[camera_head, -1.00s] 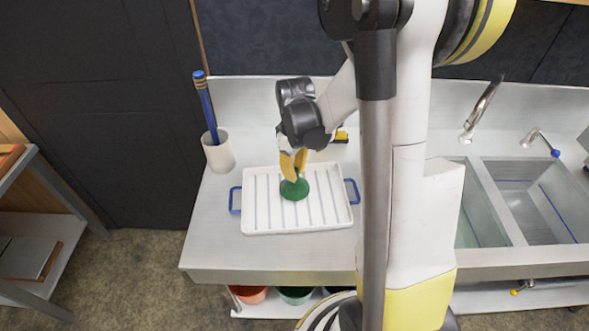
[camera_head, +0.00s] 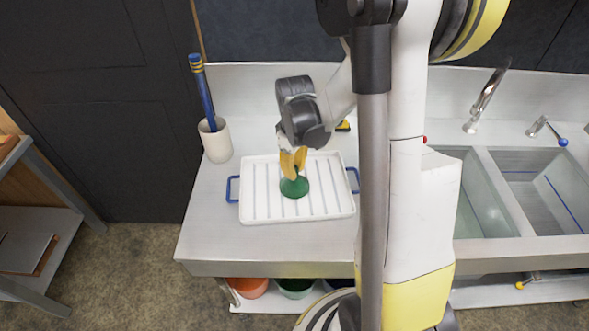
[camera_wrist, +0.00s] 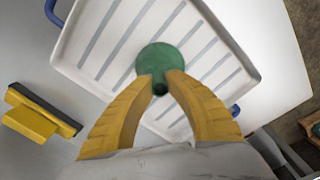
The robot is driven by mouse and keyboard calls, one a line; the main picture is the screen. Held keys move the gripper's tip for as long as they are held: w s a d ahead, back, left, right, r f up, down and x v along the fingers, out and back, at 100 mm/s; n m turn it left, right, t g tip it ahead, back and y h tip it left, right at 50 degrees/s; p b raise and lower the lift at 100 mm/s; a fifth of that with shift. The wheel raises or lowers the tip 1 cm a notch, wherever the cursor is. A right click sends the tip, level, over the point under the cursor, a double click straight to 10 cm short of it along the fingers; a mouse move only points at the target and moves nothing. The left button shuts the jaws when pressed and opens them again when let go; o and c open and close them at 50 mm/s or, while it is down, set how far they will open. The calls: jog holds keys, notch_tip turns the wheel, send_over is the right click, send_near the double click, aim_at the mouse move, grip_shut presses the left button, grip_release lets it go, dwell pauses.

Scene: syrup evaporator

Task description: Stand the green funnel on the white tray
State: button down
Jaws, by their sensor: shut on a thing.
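The green funnel (camera_head: 294,187) is at the middle of the white tray (camera_head: 258,209), wide end down, its rim at or just above the tray's ribbed floor; I cannot tell if it touches. My gripper (camera_head: 293,165) points down from above and is shut on the funnel's narrow upper end. In the wrist view the two yellow fingers (camera_wrist: 159,88) close on the spout, and the round green cone of the funnel (camera_wrist: 157,60) shows beyond them. The tray also shows in the wrist view (camera_wrist: 75,32), with blue handles at its ends.
A yellow and black block (camera_wrist: 35,117) lies on the counter behind the tray. Sinks with taps (camera_head: 487,97) are to the right. The counter's front strip (camera_head: 230,250) is clear.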

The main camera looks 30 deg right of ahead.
jog(key=shift+f, duration=0.15)
jog(key=c, duration=0.8)
grip_release()
notch_tip(320, 180, up, 13)
jog(key=p, duration=0.9)
